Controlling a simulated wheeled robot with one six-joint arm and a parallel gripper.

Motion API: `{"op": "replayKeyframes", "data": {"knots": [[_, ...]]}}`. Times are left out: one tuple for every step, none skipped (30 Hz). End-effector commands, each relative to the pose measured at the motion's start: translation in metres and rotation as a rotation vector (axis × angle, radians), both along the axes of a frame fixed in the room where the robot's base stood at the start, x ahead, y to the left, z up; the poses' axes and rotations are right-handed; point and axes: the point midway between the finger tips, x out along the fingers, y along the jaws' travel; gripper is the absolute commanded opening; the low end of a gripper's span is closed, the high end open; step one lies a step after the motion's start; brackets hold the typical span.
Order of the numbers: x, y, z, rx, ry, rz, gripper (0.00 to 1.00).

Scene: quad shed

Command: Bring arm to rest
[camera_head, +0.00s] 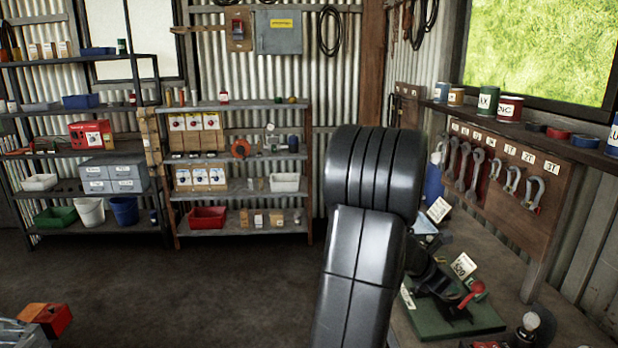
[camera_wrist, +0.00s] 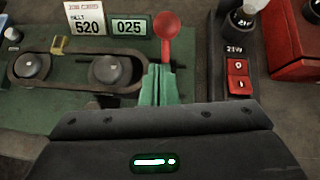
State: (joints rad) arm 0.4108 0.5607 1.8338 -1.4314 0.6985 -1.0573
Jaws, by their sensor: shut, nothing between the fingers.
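My arm rises as dark grey links in the middle of the head view, bent at the top and hiding part of the bench and wall. In the wrist view, my gripper (camera_wrist: 160,75) shows as two green fingers close together, shut and empty. Its fingertips are over the green base of a bench device, just below a red ball-topped lever (camera_wrist: 168,26). I cannot tell whether the fingers touch the lever. The lever also shows in the head view (camera_head: 474,289), above the green base plate (camera_head: 470,325).
A belt with two pulleys (camera_wrist: 110,68) is left of the fingers. A box with a red switch (camera_wrist: 238,75) and a red case (camera_wrist: 296,40) are at right. A tool board with shackles (camera_head: 510,185) stands behind the bench. Shelves (camera_head: 235,188) line the back wall; the floor (camera_head: 220,290) before them is clear.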

Motion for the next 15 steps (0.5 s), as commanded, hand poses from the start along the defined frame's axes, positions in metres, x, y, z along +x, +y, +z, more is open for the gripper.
{"op": "replayKeyframes", "data": {"knots": [[-0.001, 0.004, -0.006, -0.023, 0.0, 0.002, 0.0], [-0.001, 0.005, -0.007, -0.04, -0.002, 0.002, 0.0], [-0.001, 0.007, -0.008, -0.062, -0.004, 0.002, 0.0], [-0.001, 0.008, -0.008, -0.078, -0.006, 0.003, 0.0], [-0.001, 0.01, -0.009, -0.094, -0.007, 0.003, 0.0], [-0.002, 0.011, -0.011, -0.111, -0.008, 0.002, 0.0], [-0.002, 0.012, -0.012, -0.126, -0.009, 0.002, 0.0], [-0.002, 0.014, -0.013, -0.14, -0.01, 0.002, 0.0], [-0.001, 0.016, -0.013, -0.16, -0.013, 0.003, 0.0], [-0.002, 0.017, -0.014, -0.173, -0.015, 0.003, 0.0], [-0.001, 0.018, -0.015, -0.185, -0.015, 0.004, 0.0], [-0.002, 0.019, -0.016, -0.202, -0.016, 0.002, 0.0], [-0.002, 0.02, -0.017, -0.214, -0.018, 0.002, 0.0], [-0.002, 0.021, -0.017, -0.228, -0.018, 0.004, 0.0], [-0.002, 0.022, -0.018, -0.245, -0.02, 0.003, 0.0]]}}
